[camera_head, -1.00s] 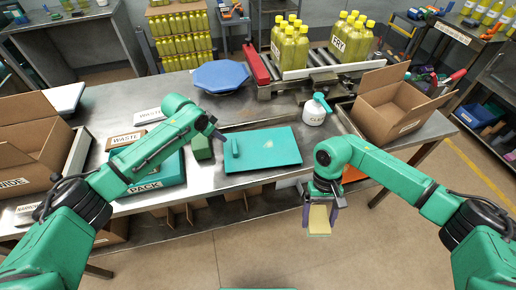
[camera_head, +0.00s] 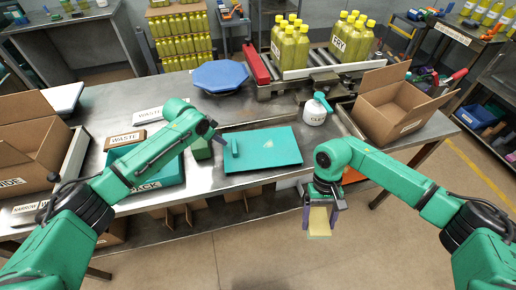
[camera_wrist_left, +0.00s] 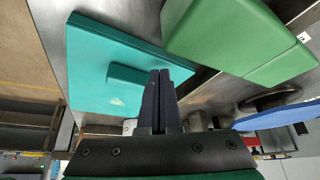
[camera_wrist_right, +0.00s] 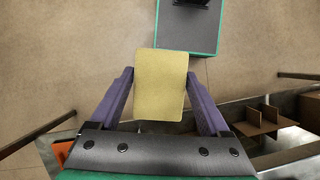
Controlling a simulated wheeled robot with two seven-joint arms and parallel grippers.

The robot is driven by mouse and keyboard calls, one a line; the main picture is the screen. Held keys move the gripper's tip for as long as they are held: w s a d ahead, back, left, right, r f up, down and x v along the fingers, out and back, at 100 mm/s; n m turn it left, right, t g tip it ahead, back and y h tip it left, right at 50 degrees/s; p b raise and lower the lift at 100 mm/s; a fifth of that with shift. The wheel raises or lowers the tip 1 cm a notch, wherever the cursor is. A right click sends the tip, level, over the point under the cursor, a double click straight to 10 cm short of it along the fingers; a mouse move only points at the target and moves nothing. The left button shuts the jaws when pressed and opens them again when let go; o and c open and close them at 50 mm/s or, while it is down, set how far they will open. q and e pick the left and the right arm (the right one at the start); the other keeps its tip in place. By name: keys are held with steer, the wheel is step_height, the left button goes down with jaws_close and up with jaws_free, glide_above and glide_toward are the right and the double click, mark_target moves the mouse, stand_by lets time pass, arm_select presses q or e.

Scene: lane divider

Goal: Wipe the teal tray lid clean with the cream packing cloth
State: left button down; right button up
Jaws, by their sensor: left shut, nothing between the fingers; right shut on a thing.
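The teal tray lid (camera_head: 275,150) lies flat on the steel bench, with a raised teal handle block near its left edge. A small pale mark shows on the lid in the left wrist view (camera_wrist_left: 90,75). My left gripper (camera_head: 222,139) is shut and empty, just beside the handle block; its closed fingers (camera_wrist_left: 161,75) overlap the lid in the left wrist view. My right gripper (camera_head: 320,228) is shut on the cream packing cloth (camera_head: 319,219), held in front of the bench edge over the floor. The cloth hangs between the fingers in the right wrist view (camera_wrist_right: 160,95).
A white spray bottle (camera_head: 314,112) stands behind right, near an open cardboard box (camera_head: 385,112). A teal PACK bin (camera_head: 170,175) is under my left arm. A blue octagonal piece (camera_head: 220,75) lies at the back.

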arm_select(q)
steer(key=shift+f+b, duration=0.35)
steer(key=shift+f, duration=0.3)
arm_select(e)
steer(key=shift+f, duration=0.4)
arm_select(q)
steer(key=shift+r, duration=0.1)
arm_select(e)
steer(key=shift+r, duration=0.1)
